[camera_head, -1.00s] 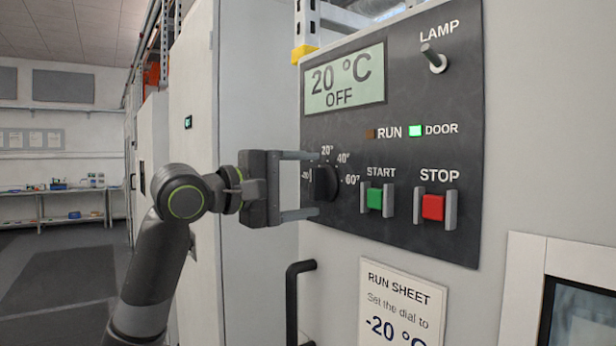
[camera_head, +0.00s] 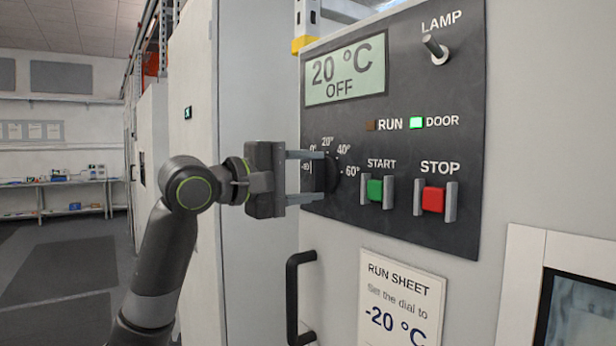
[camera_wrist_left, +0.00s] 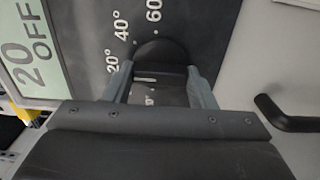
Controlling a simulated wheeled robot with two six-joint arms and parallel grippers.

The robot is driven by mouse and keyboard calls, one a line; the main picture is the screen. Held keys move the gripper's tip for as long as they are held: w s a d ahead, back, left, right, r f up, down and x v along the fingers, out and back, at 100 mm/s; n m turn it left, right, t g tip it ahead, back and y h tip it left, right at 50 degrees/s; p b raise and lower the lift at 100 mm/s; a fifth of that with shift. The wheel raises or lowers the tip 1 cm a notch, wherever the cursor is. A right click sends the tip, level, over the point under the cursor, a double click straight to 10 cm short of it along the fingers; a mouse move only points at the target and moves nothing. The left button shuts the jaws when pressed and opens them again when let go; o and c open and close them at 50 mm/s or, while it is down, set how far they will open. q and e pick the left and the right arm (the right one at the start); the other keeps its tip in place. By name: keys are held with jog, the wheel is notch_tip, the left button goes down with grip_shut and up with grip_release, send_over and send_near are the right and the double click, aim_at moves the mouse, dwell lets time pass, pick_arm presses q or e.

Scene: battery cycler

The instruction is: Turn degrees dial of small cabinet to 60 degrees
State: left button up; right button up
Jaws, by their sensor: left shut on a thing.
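The black degrees dial (camera_head: 332,173) is on the dark control panel (camera_head: 440,95), at the left below the display (camera_head: 345,75), which reads 20 °C OFF. Scale marks around it include 0°, 20°, 40° and 60°. My left gripper (camera_head: 318,178) comes in from the left and is shut on the dial, one finger above and one below. The left wrist view shows the dial (camera_wrist_left: 160,52) between the two fingers (camera_wrist_left: 160,85). A short white line shows there, but I cannot tell the dial's setting. My right gripper is not in view.
The green START button (camera_head: 375,190) and red STOP button (camera_head: 433,200) sit right of the dial, between grey guards. The LAMP toggle (camera_head: 436,48) is at the upper right. A black door handle (camera_head: 296,295) and the run sheet (camera_head: 398,300) are below.

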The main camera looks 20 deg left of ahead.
pick_arm(q)
jog(key=shift+m, duration=0.4)
jog(key=m+p, duration=0.1)
jog(key=m, duration=0.1)
jog(key=shift+m, duration=0.4)
jog(key=m+p, duration=0.1)
jog(key=m, duration=0.7)
jog(key=shift+p, duration=0.35)
jog(key=shift+m, duration=2.2)
jog(key=o, duration=1)
